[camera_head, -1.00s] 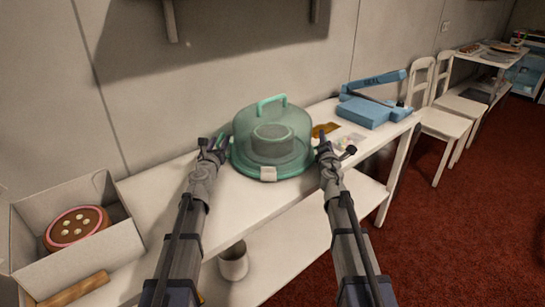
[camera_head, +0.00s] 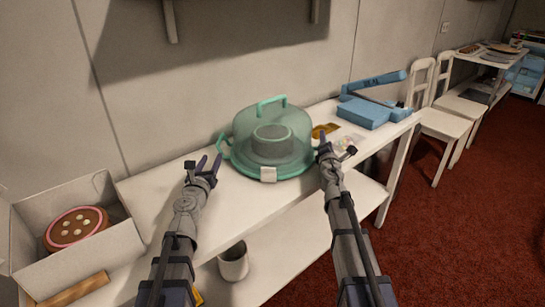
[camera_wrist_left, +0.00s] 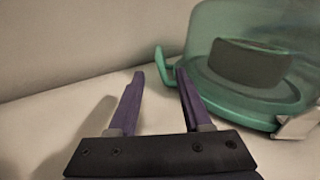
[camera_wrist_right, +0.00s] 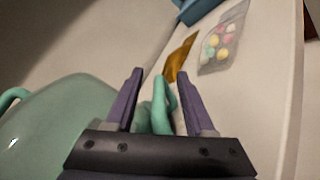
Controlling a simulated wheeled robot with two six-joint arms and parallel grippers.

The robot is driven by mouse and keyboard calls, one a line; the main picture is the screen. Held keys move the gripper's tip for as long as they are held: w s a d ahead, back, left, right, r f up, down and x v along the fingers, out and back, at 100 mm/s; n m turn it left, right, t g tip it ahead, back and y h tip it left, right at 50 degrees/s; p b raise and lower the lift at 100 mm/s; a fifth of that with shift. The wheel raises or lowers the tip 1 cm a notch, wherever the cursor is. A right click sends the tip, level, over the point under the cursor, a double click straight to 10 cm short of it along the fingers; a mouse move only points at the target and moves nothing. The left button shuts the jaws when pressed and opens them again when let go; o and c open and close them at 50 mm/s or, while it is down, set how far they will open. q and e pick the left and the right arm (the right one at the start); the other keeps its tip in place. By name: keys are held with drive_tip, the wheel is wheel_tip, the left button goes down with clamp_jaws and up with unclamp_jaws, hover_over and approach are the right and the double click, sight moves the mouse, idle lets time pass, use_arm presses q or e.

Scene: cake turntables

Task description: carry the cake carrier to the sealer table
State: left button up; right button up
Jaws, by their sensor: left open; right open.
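The cake carrier (camera_head: 272,150), a clear green dome with a top handle and a dark round cake inside, stands upright on the white table. It also shows in the left wrist view (camera_wrist_left: 225,95) and the right wrist view (camera_wrist_right: 60,130). My left gripper (camera_head: 209,164) is open and empty, left of the carrier's left side handle (camera_head: 222,146), apart from it. My right gripper (camera_head: 334,150) is open at the carrier's right side; in the right wrist view the green side handle (camera_wrist_right: 160,108) lies between its fingers. The blue sealer (camera_head: 365,110) sits at the table's right end.
An open box (camera_head: 119,243) with a pink-rimmed cake (camera_head: 76,228) stands at the left. A gold packet (camera_head: 325,130) and a bag of coloured sweets (camera_wrist_right: 219,44) lie between carrier and sealer. White chairs (camera_head: 443,125) and another table (camera_head: 490,56) are at the right.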

use_arm(q)
drive_tip(key=shift+s, duration=0.45)
use_arm(e)
drive_tip(key=s, duration=0.4)
drive_tip(key=s+a, duration=0.1)
drive_tip(key=s, duration=0.7)
drive_tip(key=shift+a, duration=0.2)
